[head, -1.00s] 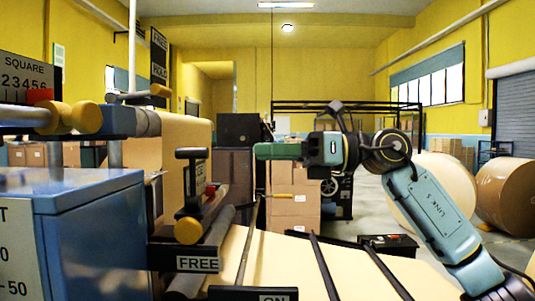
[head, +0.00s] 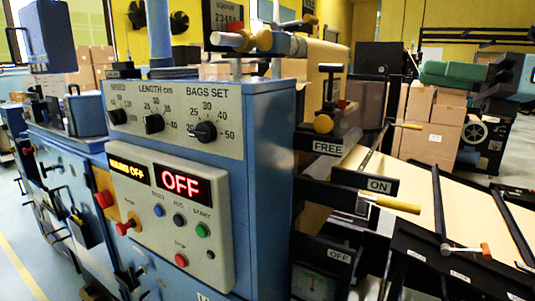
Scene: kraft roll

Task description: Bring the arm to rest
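My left gripper is not in view.
A blue machine cabinet (head: 262,190) fills the middle. Its grey panel has knobs, buttons and a red display (head: 183,183) reading OFF. Levers marked FREE, ON and OFF stand at its right, including a yellow-handled one (head: 390,204). Open floor (head: 28,255) shows at the lower left.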

